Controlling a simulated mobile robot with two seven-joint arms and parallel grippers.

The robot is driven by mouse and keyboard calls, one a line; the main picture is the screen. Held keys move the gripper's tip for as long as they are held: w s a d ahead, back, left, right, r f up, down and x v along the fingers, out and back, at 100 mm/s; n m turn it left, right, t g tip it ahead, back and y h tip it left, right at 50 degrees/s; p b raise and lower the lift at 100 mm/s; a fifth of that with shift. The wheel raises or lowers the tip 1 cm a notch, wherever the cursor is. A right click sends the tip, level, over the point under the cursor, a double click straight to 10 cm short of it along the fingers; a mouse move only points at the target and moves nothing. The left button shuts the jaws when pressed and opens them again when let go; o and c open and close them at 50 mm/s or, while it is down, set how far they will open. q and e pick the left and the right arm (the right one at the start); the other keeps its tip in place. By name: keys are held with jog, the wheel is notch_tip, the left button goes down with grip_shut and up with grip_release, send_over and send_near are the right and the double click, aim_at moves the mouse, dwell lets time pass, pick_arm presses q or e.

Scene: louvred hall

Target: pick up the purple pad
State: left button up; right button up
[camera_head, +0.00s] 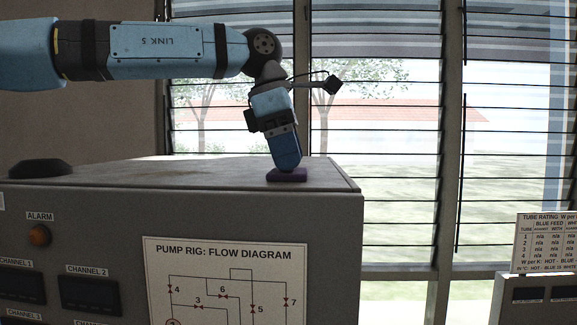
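The purple pad (288,176) is a small, flat, dark purple piece on top of the grey cabinet (200,176), near its right front corner. My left gripper (286,164) points down at the pad from above, slightly tilted. Its tip meets or hides the pad's upper middle, and the pad's two ends show on either side. I see the fingers edge-on, so I cannot tell whether they are open or shut, or whether they grip the pad. My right gripper is not in view.
A dark round object (40,168) sits at the cabinet top's left. Louvred windows stand behind. A second panel with a tube rating sign (546,243) is at the right.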

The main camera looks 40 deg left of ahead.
pick_arm(q)
jog(key=c, duration=0.3)
jog(key=shift+c, duration=0.2)
jog(key=shift+r, duration=0.1)
notch_tip(320, 180, up, 20)
jog(key=b, duration=0.1)
dwell(0.4)
jog(key=shift+o, duration=0.5)
